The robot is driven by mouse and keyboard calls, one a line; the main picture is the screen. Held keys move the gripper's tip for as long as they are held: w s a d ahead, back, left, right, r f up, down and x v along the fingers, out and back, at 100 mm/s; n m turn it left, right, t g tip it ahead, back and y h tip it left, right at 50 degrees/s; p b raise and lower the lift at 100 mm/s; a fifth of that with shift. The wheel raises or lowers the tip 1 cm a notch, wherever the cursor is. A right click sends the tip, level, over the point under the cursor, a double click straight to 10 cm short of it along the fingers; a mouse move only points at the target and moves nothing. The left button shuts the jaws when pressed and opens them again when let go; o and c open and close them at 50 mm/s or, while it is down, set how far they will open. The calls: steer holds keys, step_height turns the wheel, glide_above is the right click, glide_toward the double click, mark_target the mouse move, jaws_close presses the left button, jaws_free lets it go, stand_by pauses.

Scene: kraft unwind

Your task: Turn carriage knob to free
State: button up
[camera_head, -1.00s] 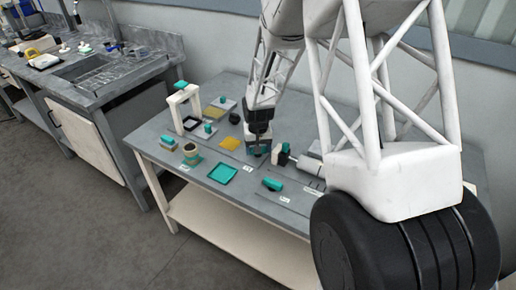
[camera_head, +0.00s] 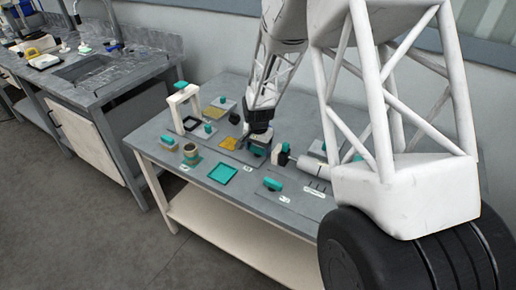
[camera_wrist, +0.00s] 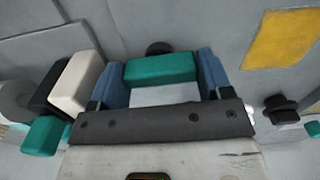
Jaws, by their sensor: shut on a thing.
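My gripper (camera_wrist: 155,74) is shut on a teal bar-shaped knob (camera_wrist: 160,68) in the wrist view, with one blue finger at each end. A pale surface shows just below the bar. I cannot tell from the frames whether this bar is the carriage knob or at what setting it stands. In the head view my gripper (camera_head: 257,148) is low over the middle of the grey table, and the held bar is hidden there.
A cream block with a black part (camera_head: 279,155) stands close to the right of my gripper. A yellow square (camera_head: 229,143) lies left. A teal square tray (camera_head: 222,174) and a teal piece (camera_head: 272,184) lie in front. A white arch (camera_head: 184,105) stands farther left on the table (camera_head: 240,195).

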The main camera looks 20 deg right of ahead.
mark_target(258, 148)
stand_by(0.3)
steer(key=o, duration=0.9)
steer(key=shift+r, duration=3.9)
